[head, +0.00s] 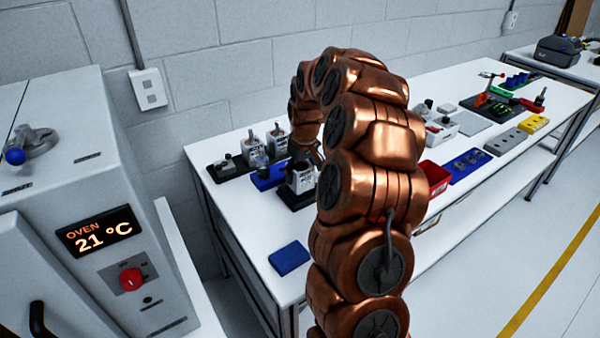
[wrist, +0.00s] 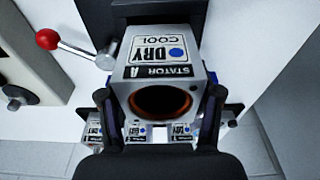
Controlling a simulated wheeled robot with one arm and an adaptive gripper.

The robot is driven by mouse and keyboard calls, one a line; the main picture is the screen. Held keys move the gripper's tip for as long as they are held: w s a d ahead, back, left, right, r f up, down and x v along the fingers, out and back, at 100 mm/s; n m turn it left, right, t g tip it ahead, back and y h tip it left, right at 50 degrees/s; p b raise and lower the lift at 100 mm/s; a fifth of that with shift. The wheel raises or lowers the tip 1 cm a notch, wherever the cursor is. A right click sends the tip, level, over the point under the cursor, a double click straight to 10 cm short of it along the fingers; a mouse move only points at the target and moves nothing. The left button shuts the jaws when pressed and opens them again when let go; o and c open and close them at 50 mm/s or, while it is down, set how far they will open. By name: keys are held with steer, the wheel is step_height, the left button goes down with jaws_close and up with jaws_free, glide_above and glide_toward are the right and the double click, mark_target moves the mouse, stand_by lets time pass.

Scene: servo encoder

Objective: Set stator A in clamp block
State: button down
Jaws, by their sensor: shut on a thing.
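Stator A (wrist: 165,70) is a light metal housing with an upside-down "STATOR A", "DRY", "COOL" label and a copper-lined round bore. My gripper (wrist: 160,97) is shut on it, one dark finger on each side. In the head view the labelled stator (head: 301,181) stands upright at or just over a black block (head: 296,200), which looks like the clamp block. A lever with a red ball (wrist: 48,39) is beside the stator in the wrist view. I cannot tell whether the stator is seated. My arm and gripper hide part of it in the head view.
Two more labelled stators (head: 278,138) stand behind, near the wall. A blue tray (head: 265,180) is left of the black block. A blue pad (head: 289,258) lies at the bench's near left, with clear white surface around it. A red bin (head: 432,177) is right of my arm.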

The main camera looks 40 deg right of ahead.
steer(key=shift+f, duration=0.1)
steer(key=shift+f+b, duration=0.35)
steer(key=shift+f, duration=0.4)
stand_by(0.3)
steer(key=shift+f+b, duration=0.35)
steer(key=shift+b, duration=0.15)
steer(key=shift+f, duration=0.25)
jaws_free()
stand_by(0.4)
steer(key=shift+r, duration=0.1)
stand_by(0.5)
